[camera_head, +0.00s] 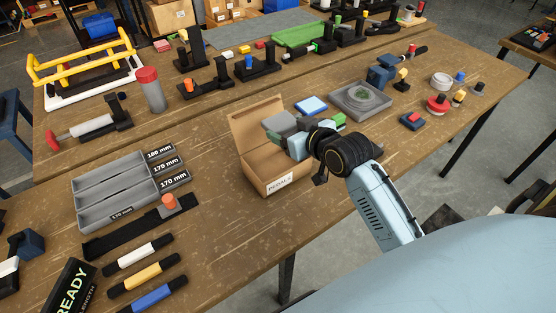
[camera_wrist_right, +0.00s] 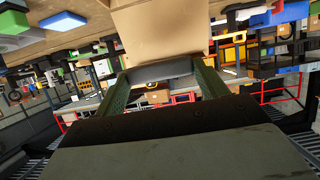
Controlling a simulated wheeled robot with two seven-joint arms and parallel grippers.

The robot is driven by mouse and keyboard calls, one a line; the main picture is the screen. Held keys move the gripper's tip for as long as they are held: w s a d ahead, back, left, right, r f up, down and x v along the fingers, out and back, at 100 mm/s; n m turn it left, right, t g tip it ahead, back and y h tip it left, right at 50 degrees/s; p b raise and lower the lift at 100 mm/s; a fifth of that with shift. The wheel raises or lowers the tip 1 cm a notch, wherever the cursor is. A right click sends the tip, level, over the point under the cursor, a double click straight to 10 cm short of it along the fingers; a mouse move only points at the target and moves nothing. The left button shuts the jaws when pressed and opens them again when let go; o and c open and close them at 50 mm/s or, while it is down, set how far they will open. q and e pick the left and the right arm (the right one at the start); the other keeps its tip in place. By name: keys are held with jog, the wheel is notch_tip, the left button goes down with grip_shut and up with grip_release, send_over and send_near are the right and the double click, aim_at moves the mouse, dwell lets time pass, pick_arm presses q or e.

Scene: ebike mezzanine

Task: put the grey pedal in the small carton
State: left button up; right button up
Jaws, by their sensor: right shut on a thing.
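The small carton (camera_head: 266,178) is an open brown box labelled "PEDALS" near the middle of the table, its back flap raised. My right gripper (camera_head: 288,140) is shut on the grey pedal (camera_head: 279,123) and holds it over the carton's opening in the head view. The right wrist view shows the grey pedal (camera_wrist_right: 160,72) between both fingers, with the carton's cardboard (camera_wrist_right: 160,28) just beyond it. My left gripper is not in view.
A grey tray (camera_head: 361,103) and a light-blue block (camera_head: 311,105) lie behind and right of the carton. A grey divided tray (camera_head: 130,188) with length labels stands to the left. Several small parts lie at right. Bare wood lies between the divided tray and carton.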

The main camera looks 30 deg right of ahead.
jog(key=f, duration=0.4)
jog(key=f+b, duration=0.1)
jog(key=f, duration=0.4)
jog(key=shift+w+d+f, duration=0.1)
jog(key=shift+d+f, duration=0.1)
jog(key=shift+f, duration=0.2)
jog(key=shift+f+b, duration=0.3)
jog(key=shift+f, duration=0.1)
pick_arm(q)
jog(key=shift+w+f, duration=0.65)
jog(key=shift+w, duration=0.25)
pick_arm(e)
jog(key=o, duration=1.1)
